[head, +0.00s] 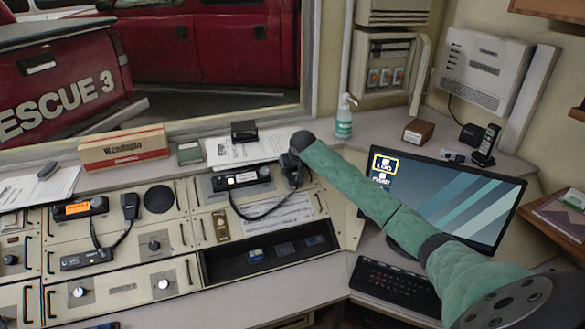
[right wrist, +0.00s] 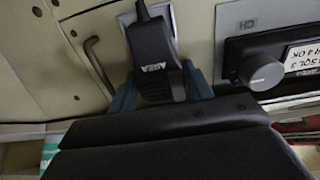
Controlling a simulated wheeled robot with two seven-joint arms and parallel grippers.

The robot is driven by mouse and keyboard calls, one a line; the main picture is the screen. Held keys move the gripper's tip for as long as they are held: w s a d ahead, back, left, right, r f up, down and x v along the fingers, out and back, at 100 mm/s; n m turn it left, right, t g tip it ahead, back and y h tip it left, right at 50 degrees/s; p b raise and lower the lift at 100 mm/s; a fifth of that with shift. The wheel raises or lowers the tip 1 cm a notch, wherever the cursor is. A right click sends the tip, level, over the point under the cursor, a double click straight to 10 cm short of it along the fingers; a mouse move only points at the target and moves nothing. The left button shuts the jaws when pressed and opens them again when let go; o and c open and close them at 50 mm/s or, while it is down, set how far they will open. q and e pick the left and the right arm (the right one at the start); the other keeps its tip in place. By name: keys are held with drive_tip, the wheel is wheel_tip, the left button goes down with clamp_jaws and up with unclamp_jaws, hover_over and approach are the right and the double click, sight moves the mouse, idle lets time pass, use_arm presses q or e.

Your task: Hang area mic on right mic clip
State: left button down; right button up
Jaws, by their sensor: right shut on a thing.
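The area mic (right wrist: 152,58) is a black hand mic with "AREA" lettering, seen close up in the right wrist view. My right gripper (right wrist: 160,92) is shut on its body, with a blue-grey finger on each side. In the head view the mic (head: 291,168) is a small dark shape at the tip of my right arm, beside the right-hand radio (head: 241,179). A black coiled cord loops below the radio toward it. The mic is close to the panel face; its back and the right mic clip are hidden, so contact cannot be told. My left gripper is out of view.
Another hand mic (head: 130,206) is on the left panel beside an orange-lit radio (head: 80,208). A monitor (head: 440,195) and keyboard (head: 395,287) lie under and beside my right arm. A panel handle (right wrist: 98,65) is left of the mic in the wrist view.

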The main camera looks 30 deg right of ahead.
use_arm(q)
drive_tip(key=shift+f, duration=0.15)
use_arm(e)
drive_tip(key=shift+f, duration=0.15)
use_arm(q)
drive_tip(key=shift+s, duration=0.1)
use_arm(e)
drive_tip(key=o, duration=1.2)
drive_tip(key=shift+c, duration=0.2)
drive_tip(key=shift+s+r, duration=0.15)
drive_tip(key=shift+r, duration=0.1)
drive_tip(key=b+v, duration=0.2)
drive_tip(key=v, duration=0.3)
drive_tip(key=shift+s+a+r, duration=0.1)
drive_tip(key=shift+s+r, duration=0.15)
drive_tip(key=shift+r, duration=0.05)
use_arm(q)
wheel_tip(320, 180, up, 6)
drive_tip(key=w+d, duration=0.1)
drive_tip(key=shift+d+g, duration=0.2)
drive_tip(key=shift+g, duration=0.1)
use_arm(e)
drive_tip(key=shift+s+a+r, duration=0.1)
drive_tip(key=shift+s+r, duration=0.25)
drive_tip(key=shift+r, duration=0.3)
drive_tip(key=shift+f, duration=0.15)
